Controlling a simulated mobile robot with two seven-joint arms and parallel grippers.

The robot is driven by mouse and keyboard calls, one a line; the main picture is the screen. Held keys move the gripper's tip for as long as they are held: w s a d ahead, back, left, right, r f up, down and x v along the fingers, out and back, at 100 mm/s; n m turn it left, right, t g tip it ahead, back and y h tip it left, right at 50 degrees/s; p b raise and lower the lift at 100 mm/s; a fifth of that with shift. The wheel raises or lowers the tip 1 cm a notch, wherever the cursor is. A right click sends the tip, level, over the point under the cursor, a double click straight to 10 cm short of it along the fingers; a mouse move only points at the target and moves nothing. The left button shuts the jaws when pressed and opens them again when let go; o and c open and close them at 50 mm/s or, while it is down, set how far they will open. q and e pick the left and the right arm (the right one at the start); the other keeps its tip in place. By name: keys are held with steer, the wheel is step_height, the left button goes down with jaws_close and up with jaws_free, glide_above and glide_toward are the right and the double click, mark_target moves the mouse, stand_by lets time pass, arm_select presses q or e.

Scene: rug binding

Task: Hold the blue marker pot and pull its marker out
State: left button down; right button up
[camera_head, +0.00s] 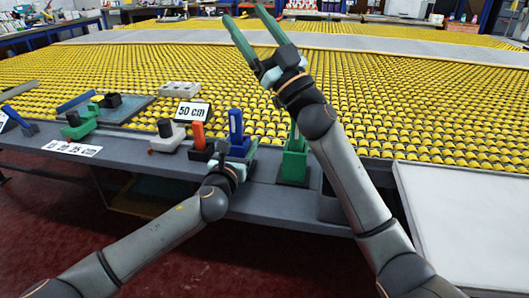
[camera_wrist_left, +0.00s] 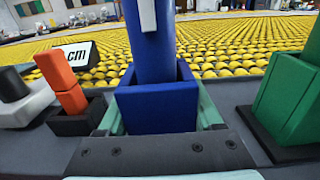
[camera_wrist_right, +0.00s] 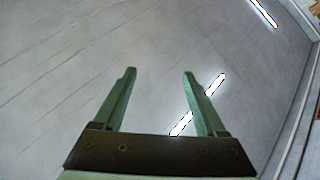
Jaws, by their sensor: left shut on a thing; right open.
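The blue marker pot (camera_wrist_left: 157,108) is a square blue cup on the grey bench. The blue marker (camera_head: 236,126) stands upright in it with a pale strip on its side; it also shows in the left wrist view (camera_wrist_left: 151,45). My left gripper (camera_head: 240,162) is shut on the pot, with a green finger on either side of it in the left wrist view. My right gripper (camera_head: 246,24) is open and empty, raised above and beyond the bench. In the right wrist view its two fingers (camera_wrist_right: 155,85) are apart with nothing between them.
An orange marker in a black pot (camera_head: 200,151) stands just left of the blue pot. A green pot (camera_head: 293,163) with a green marker stands to its right. A "50 cm" sign (camera_head: 193,112) is behind. Yellow rollers (camera_head: 350,95) fill the area beyond the bench.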

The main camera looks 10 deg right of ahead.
step_height(320, 180, down, 5)
steer(key=d+m+t+h, duration=0.3)
steer(key=m+h, duration=0.3)
steer(key=h, duration=0.1)
steer(key=g+h, duration=0.2)
steer(key=g, duration=0.5)
glide_toward(239, 131)
steer(key=x, duration=1.1)
steer(key=shift+w, duration=0.25)
